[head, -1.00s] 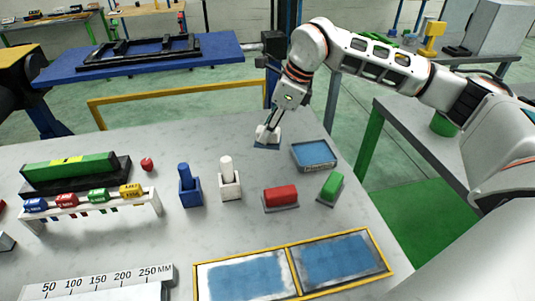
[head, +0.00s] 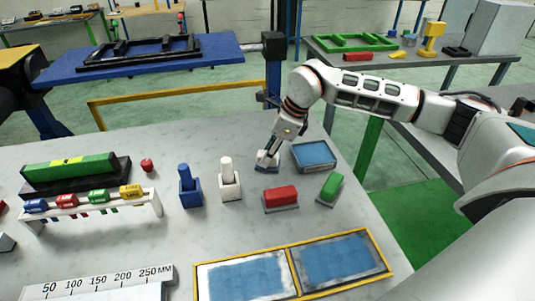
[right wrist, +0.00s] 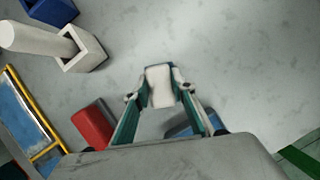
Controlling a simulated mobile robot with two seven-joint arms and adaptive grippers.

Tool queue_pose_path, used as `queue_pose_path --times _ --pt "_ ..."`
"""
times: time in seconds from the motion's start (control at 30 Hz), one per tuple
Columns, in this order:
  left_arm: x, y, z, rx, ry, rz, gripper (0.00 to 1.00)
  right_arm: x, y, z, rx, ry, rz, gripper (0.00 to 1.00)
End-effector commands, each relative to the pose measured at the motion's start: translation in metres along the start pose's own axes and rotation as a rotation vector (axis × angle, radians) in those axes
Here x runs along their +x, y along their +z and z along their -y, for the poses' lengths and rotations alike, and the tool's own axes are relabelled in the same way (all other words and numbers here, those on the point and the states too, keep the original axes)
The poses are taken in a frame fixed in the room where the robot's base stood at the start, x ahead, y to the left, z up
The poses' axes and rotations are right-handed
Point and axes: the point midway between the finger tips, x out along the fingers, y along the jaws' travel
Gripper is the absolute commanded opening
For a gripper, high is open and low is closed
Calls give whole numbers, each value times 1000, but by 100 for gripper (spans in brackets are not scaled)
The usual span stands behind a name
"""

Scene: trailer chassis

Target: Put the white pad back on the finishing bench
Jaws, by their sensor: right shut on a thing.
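The white pad (right wrist: 159,86) shows between the two fingers of my right gripper (head: 268,155), which is shut on it. In the head view the pad is small, with a dark blue edge under it, low over the far part of the grey bench top (head: 215,243). I cannot tell whether it touches the surface. It is just left of a shallow blue tray (head: 314,155) and right of the white holder with a white peg (head: 229,181). The fingers hide part of the pad. My left gripper is not in view.
A red block (head: 281,198) and a green block (head: 330,188) stand in front of the blue tray. A blue holder (head: 188,188) is to the left. A yellow-framed double panel (head: 288,270) lies nearer. Bare bench top lies behind the holders.

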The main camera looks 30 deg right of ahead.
Motion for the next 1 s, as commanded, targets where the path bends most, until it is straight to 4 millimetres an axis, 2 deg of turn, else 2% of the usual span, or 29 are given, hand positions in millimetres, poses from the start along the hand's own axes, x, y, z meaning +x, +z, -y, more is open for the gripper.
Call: queue_pose_path --times 0.07,0.1,0.13,0.57,0.73,1.0 --pt "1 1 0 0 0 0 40 2 -1 0 0 0 0 1" --pt "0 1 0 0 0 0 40 2 -1 0 0 0 0 32" --pt "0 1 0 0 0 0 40 2 -1 0 0 0 -1 40" --pt "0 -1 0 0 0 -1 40 -3 1 0 0 -1 1 41" --pt "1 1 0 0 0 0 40 -26 0 2 0 -5 2 41" --pt "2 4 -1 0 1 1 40 -82 0 1 1 -4 2 41"
